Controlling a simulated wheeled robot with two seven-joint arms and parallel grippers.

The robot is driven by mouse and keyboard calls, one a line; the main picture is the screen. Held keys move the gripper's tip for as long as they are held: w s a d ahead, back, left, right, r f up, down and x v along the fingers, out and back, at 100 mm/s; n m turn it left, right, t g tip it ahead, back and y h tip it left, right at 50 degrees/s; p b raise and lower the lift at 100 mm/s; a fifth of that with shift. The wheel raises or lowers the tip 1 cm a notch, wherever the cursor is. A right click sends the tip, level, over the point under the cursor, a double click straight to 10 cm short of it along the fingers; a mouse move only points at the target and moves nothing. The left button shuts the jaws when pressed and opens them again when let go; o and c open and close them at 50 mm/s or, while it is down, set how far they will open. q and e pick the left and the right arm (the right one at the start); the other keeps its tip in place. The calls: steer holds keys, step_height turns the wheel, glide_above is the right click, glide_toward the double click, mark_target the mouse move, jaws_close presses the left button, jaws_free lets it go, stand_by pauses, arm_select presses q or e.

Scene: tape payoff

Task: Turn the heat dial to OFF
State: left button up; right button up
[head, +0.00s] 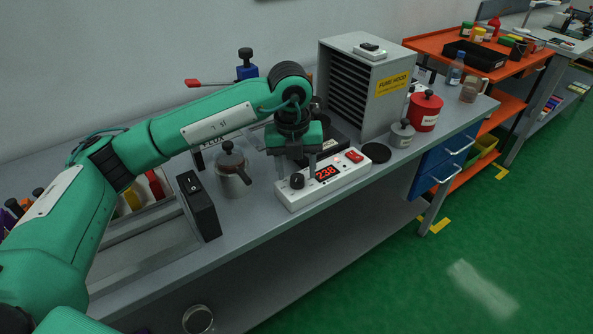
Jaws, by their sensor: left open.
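The heat dial is a black knob (297,181) at the left end of a white control box (330,186) on the bench. A red lit display (327,173) beside it appears to read 238, and a red switch (354,156) sits at the box's right end. My left gripper (297,170) points down over the left part of the box, with its fingers spread to either side just above or behind the dial. It is open and holds nothing. I cannot tell whether a finger touches the dial. The dial's marking is too small to read. My right gripper is not in view.
A metal pot (233,175) and a black switch box (199,205) stand left of the control box. A grey fume hood (371,92) stands behind. A black disc (376,152), a grey pot (402,135) and a red can (425,112) are to the right.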

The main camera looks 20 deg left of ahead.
mark_target(293, 176)
arm_select(q)
step_height(293, 176, up, 12)
steer(key=shift+a+r, duration=0.25)
steer(key=shift+a, duration=0.1)
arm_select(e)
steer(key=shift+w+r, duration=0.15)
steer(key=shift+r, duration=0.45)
arm_select(q)
steer(key=shift+s, duration=0.1)
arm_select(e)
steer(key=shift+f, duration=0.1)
